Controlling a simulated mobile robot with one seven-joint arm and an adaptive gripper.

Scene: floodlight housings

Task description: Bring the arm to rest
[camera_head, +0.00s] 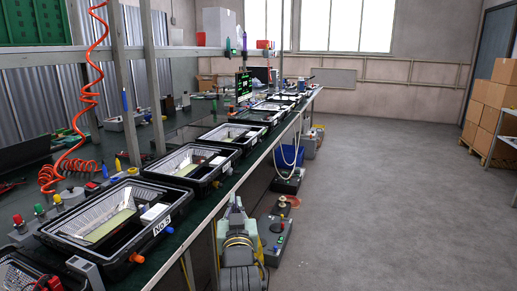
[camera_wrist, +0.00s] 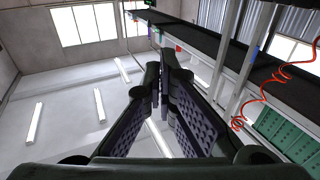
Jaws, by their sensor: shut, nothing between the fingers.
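My gripper (camera_wrist: 163,75) shows in the wrist view, its two dark fingers drawn together at the tips with nothing between them. The fingers stand clear of everything around them. Behind them the wrist view shows pale ceiling or wall with light strips and windows. In the head view, part of my arm (camera_head: 240,245) shows low in the middle, beside the front edge of the workbench and apart from the housings on it. The fingertips cannot be made out in the head view.
A long workbench runs along the left with black floodlight housings (camera_head: 105,215) in a row. A red coiled hose (camera_head: 88,90) hangs over it and shows in the wrist view (camera_wrist: 262,98). Equipment stands below the bench. Cardboard boxes (camera_head: 492,100) are far right. The grey floor (camera_head: 390,190) is open.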

